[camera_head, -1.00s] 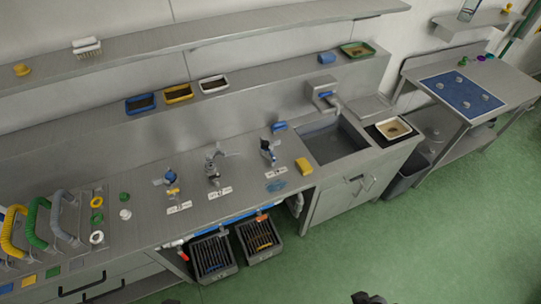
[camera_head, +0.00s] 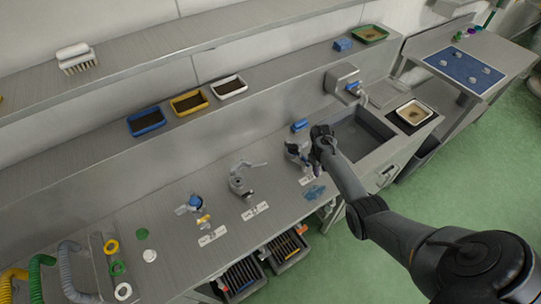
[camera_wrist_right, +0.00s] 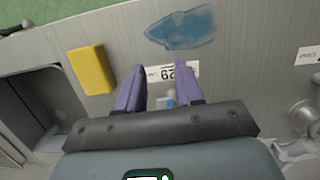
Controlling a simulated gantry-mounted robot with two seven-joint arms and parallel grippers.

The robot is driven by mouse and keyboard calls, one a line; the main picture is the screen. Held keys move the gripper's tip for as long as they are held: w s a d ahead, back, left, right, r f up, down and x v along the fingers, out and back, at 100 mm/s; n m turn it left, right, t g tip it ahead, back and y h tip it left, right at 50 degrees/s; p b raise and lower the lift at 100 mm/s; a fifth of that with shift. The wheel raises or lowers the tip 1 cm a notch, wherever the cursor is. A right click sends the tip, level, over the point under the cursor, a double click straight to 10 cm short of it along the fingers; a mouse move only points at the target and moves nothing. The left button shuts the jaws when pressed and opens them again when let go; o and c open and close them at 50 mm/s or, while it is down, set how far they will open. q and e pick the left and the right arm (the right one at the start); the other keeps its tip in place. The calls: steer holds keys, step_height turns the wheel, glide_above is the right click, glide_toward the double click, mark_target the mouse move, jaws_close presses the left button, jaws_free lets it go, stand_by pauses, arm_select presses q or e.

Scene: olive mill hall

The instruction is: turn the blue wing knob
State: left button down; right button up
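Three valve fittings stand on the steel counter. The left valve (camera_head: 194,203) has a blue top and a yellow part below it. The middle valve (camera_head: 240,183) is grey with a lever. The right valve (camera_head: 292,151) stands by the sink, partly hidden by my right gripper (camera_head: 318,143). In the right wrist view, my right gripper (camera_wrist_right: 159,88) has its two purple fingers apart. A small blue part (camera_wrist_right: 170,99) shows between them, mostly hidden by the gripper body; I cannot tell whether they touch it. My left gripper is out of view.
A yellow sponge (camera_wrist_right: 92,69) lies beside the fingers in the wrist view. A blue patch (camera_head: 314,193) marks the counter front. The sink (camera_head: 357,135) is right of the right valve, and a blue block (camera_head: 299,125) lies behind it.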

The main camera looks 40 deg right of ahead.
step_height(320, 180, up, 8)
steer(key=f+t, duration=0.1)
steer(key=t, duration=0.1)
glide_above(306, 160)
steer(key=b, duration=0.1)
step_height(306, 160, down, 10)
steer(key=b, duration=1.1)
steer(key=shift+c, duration=0.4)
jaws_close()
